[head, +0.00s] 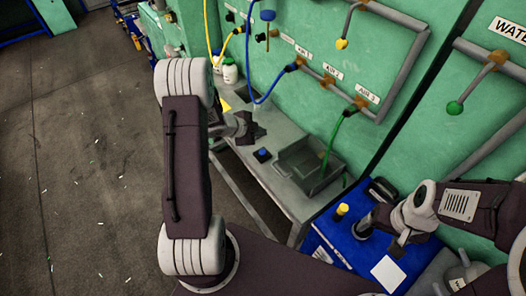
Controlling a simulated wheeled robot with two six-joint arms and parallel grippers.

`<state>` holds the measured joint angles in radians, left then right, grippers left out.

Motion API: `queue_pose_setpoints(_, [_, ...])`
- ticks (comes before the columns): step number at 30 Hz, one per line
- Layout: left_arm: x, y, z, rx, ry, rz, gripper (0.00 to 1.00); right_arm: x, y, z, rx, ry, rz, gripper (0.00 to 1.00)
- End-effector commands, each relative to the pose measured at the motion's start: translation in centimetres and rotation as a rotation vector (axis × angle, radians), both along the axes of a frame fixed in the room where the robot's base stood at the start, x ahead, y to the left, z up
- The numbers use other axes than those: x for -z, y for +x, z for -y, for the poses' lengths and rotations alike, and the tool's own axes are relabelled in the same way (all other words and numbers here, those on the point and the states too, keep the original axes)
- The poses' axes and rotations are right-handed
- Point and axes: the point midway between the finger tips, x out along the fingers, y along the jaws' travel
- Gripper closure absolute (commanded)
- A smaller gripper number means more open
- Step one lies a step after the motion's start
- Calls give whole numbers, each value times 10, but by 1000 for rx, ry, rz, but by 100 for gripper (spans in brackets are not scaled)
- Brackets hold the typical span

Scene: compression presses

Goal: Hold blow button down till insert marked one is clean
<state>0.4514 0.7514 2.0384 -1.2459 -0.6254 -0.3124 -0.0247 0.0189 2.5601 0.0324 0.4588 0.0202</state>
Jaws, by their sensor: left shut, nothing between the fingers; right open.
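A blue button on a small black base (262,154) sits on the grey bench (290,200), left of a grey tray (298,158); I cannot read a label on it. My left gripper (257,131) is shut and empty, just behind and above the button in the picture, and appears apart from it. My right gripper (399,246) is open over the blue surface at the lower right, with nothing between its fingers. I cannot make out an insert marked one.
A green hose (334,136) runs down into the tray. Yellow and blue hoses hang by the green wall panel labelled AIR (367,94). A white bottle (230,72) stands at the back of the bench. A yellow-topped item (342,210) stands on the blue surface (340,240).

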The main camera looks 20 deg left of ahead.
Motion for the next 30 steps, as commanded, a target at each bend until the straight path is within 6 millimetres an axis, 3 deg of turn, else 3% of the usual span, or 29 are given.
queue_pose_setpoints(18, [76,0,0,1,0,-1,100,77,0,0,0,0,0,24])
queue_pose_setpoints(22, [87,0,0,0,0,0,100,84,0,0,0,0,0,24])
queue_pose_setpoints(30, [87,0,0,0,0,0,100,84,0,0,0,0,0,24])
